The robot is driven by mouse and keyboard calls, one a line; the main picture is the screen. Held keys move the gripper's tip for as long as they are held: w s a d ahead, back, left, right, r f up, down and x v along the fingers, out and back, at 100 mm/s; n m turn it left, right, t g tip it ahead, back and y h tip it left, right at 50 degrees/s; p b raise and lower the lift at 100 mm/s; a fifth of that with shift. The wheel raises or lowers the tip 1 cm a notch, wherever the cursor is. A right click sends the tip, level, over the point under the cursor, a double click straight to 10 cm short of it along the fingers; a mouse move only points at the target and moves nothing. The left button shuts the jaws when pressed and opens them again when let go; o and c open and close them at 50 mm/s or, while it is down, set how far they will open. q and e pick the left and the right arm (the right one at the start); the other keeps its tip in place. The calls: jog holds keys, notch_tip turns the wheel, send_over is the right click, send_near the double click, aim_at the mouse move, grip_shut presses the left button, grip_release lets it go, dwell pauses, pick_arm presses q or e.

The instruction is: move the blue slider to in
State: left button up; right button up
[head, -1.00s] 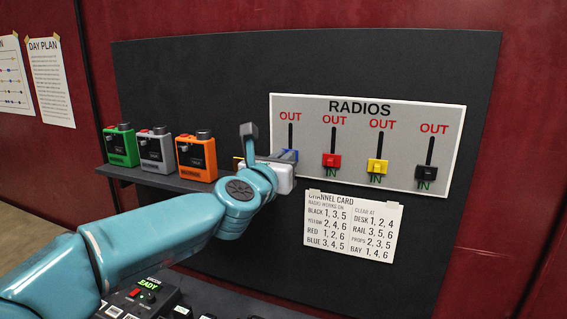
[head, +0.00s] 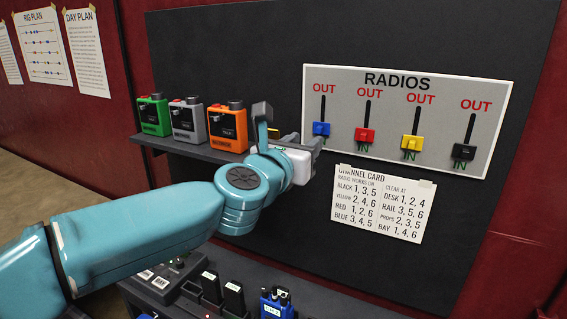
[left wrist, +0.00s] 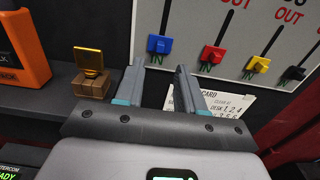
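The blue slider (head: 321,129) is the leftmost of the sliders on the white RADIOS panel (head: 490,97). It sits at the bottom of its slot, at the IN end, with OUT above. It also shows in the left wrist view (left wrist: 159,45), with green IN lettering just below it. My left gripper (head: 290,128) is just left of and below it in the head view. In the left wrist view its two fingers (left wrist: 159,67) are spread with nothing between them. They appear apart from the slider. My right gripper is not in view.
Red (head: 365,135), yellow (head: 411,142) and black (head: 463,151) sliders are also low. A channel card (head: 385,203) hangs below the panel. Green, grey and orange radios (head: 227,127) stand on a shelf at left. A gold piece on a brown block (left wrist: 91,85) is near the gripper.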

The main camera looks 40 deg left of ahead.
pick_arm(q)
jog(key=v, duration=0.9)
jog(key=shift+s+d+p, duration=0.15)
jog(key=shift+s+p, duration=0.2)
jog(key=shift+p, duration=0.1)
